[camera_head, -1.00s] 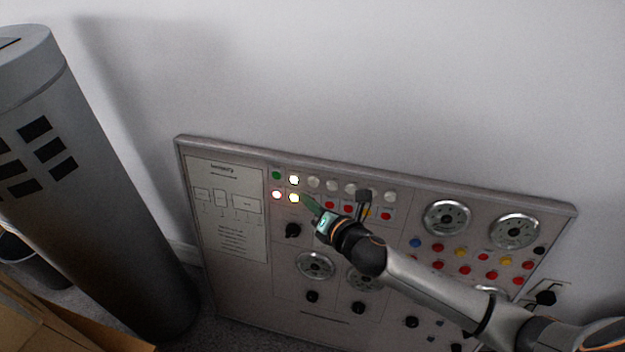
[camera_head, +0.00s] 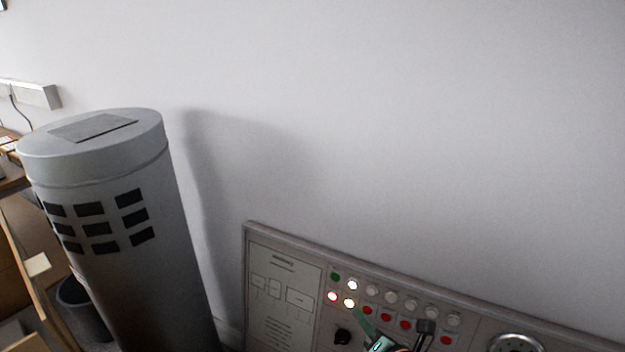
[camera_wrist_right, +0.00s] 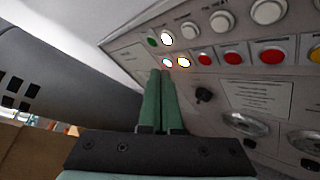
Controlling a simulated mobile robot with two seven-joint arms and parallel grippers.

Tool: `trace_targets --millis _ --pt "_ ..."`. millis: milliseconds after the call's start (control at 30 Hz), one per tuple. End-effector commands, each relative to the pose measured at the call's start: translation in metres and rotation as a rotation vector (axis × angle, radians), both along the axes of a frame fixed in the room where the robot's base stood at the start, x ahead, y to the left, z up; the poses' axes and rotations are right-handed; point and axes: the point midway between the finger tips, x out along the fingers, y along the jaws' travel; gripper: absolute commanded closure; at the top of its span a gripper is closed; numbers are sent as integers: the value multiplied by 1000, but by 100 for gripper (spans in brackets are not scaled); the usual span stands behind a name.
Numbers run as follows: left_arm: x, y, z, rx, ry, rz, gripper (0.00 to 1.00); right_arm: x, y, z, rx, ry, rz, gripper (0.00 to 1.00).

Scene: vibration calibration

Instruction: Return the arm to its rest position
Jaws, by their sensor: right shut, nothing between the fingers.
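My right gripper (camera_head: 362,322) comes in at the bottom edge of the head view, in front of the control panel (camera_head: 262,232). In the right wrist view its two green fingers (camera_wrist_right: 160,75) are together with nothing between them. The fingertips point at the panel just below the lit buttons; I cannot tell whether they touch it. A lit white button (camera_head: 352,285) and a lit yellowish button (camera_head: 349,302) glow on the panel, beside a green button (camera_head: 335,276) and a red-rimmed lit button (camera_head: 332,296). My left gripper is not in view.
A tall grey cylinder (camera_head: 150,280) with dark square openings stands left of the panel. A dark bin (camera_head: 82,312) and wooden furniture (camera_head: 15,275) are at the far left. A round gauge (camera_head: 515,343) sits at lower right.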

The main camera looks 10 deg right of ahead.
Motion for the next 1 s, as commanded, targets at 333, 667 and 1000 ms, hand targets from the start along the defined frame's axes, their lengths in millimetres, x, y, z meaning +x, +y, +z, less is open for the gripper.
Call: trace_targets --millis 333,667,1000 --pt "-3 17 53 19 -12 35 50 -116 9 -32 1073 501 -485 100" --pt "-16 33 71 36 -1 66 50 -220 -11 -49 1861 696 -1089 100" --pt "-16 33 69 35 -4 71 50 -231 -14 -53 1944 698 -1161 100"
